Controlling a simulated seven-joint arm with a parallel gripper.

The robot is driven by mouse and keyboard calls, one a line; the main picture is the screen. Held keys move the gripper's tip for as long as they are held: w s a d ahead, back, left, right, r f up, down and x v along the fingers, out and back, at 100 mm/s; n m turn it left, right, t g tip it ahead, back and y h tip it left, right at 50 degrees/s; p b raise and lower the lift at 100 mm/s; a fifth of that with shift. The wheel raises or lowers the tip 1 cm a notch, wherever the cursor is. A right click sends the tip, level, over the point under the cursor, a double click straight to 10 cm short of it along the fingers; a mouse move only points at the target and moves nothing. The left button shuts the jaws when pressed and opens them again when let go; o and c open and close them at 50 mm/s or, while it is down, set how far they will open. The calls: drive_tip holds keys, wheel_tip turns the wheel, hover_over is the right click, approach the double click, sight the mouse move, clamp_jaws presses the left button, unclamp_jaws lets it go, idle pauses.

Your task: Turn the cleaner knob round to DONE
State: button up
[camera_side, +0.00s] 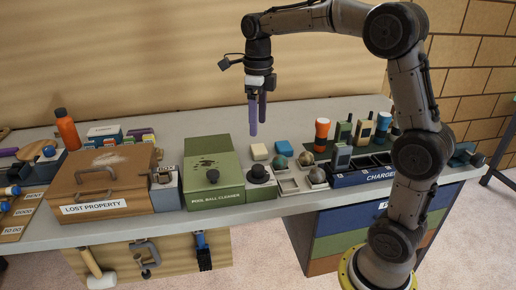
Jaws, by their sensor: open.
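The green pool ball cleaner (226,157) stands on the table, with its name on the front. I cannot tell which way either knob points, and no DONE mark is readable. My gripper (258,126) points down with its two purple fingers apart and empty.
A brown LOST PROPERTY box (100,180) and a small grey box (166,190) stand left of the cleaner. Balls, a pale tray (289,184) and a blue CHARGED rack (365,177) with handheld devices are at its right. An orange bottle (67,130) stands back left.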

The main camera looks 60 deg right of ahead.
sight(258, 167)
wheel_tip(258, 167, down, 14)
drive_tip(key=n, duration=3.3)
clamp_jaws()
